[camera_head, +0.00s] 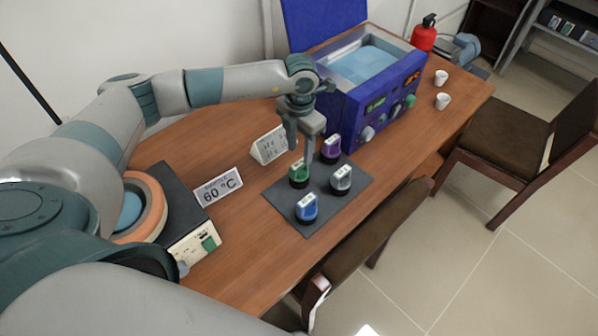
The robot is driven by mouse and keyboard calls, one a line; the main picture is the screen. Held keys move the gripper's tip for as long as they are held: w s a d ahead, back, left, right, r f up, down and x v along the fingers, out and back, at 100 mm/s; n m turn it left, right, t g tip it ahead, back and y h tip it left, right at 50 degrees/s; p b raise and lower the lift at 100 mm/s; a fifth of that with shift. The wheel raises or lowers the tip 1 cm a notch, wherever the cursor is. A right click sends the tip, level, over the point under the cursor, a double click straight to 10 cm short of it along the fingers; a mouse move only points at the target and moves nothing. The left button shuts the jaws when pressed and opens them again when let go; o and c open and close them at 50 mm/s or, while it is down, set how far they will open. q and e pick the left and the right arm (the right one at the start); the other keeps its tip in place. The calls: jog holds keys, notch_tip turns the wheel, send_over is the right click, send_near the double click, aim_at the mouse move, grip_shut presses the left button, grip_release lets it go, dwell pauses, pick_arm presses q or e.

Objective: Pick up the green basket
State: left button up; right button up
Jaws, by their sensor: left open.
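The green basket (299,173) is small, with a white label on top, and stands upright at the back left of a dark grey mat (317,229) on the wooden table. My left gripper (301,153) is just above it, pointing down, open and empty, with its fingertips close to the basket's top. Whether the fingers touch it cannot be told. Three similar pieces share the mat: purple (330,147), grey-white (341,179) and blue (307,207). My right gripper is not seen.
A blue water bath (372,102) with an open lid stands behind the mat. A "60 °C" sign (219,187), a white card (268,146) and a round orange-rimmed device (150,205) are to the left. White cups (442,100) stand at the right. Chairs (366,235) line the front edge.

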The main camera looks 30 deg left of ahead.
aim_at(299, 164)
pick_arm(q)
jog(key=shift+f, duration=0.15)
jog(key=shift+s+d+f+p, duration=0.1)
jog(key=shift+s+f+p, duration=0.1)
jog(key=shift+f+p, duration=0.3)
jog(key=f+p, duration=0.2)
jog(key=f, duration=0.1)
jog(key=shift+s+f, duration=0.2)
jog(key=shift+s, duration=0.2)
jog(key=shift+d+f, duration=0.1)
jog(key=shift+f, duration=0.3)
jog(key=shift+c, duration=0.3)
grip_shut()
